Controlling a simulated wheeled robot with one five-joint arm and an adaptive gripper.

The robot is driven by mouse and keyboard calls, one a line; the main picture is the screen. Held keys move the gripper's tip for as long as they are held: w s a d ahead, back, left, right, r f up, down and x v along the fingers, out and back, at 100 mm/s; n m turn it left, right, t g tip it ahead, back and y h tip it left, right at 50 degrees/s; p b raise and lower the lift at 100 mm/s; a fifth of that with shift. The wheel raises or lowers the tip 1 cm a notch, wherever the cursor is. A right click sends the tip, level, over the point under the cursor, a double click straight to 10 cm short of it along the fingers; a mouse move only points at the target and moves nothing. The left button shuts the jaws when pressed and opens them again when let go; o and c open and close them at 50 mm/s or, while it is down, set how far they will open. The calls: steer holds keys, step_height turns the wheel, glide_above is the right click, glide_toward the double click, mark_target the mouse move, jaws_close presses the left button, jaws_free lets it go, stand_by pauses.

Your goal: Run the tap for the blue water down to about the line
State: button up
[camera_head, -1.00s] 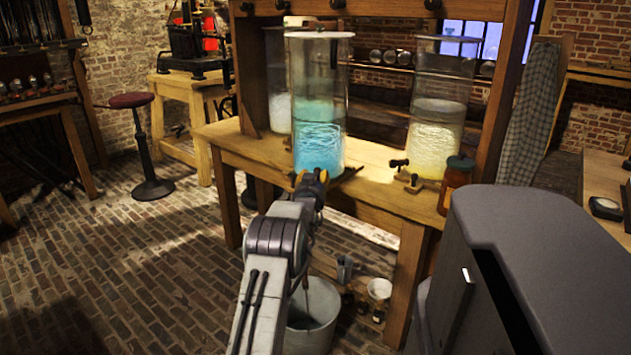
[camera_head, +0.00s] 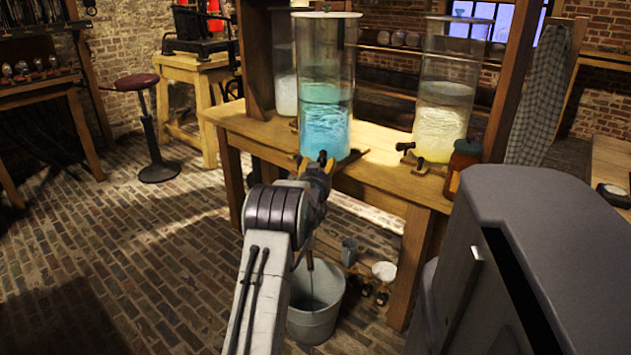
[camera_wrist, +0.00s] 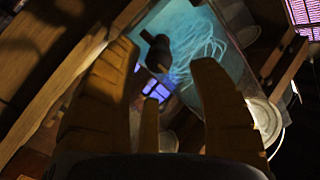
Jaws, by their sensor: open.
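The jar of blue water (camera_head: 325,118) is tall clear glass and stands on the wooden bench; its blue fills roughly the lower half. I cannot make out a level line on it. My gripper (camera_head: 322,165) is in front of the jar's base and covers part of its tap. In the wrist view my gripper (camera_wrist: 165,57) is open, one finger either side of the dark tap (camera_wrist: 157,52). The tap shows between the fingertips, and contact is not visible. The blue water (camera_wrist: 205,45) glows behind it.
A jar of pale yellow liquid (camera_head: 443,115) with its own tap (camera_head: 413,155) stands to the right, beside a brown bottle (camera_head: 462,165). A metal bucket (camera_head: 316,310) sits on the floor below; a thin dark line drops into it, hose or liquid unclear.

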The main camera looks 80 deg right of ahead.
steer(key=a, duration=0.7)
steer(key=shift+a+r, duration=0.15)
steer(key=shift+a, duration=0.2)
stand_by(0.6)
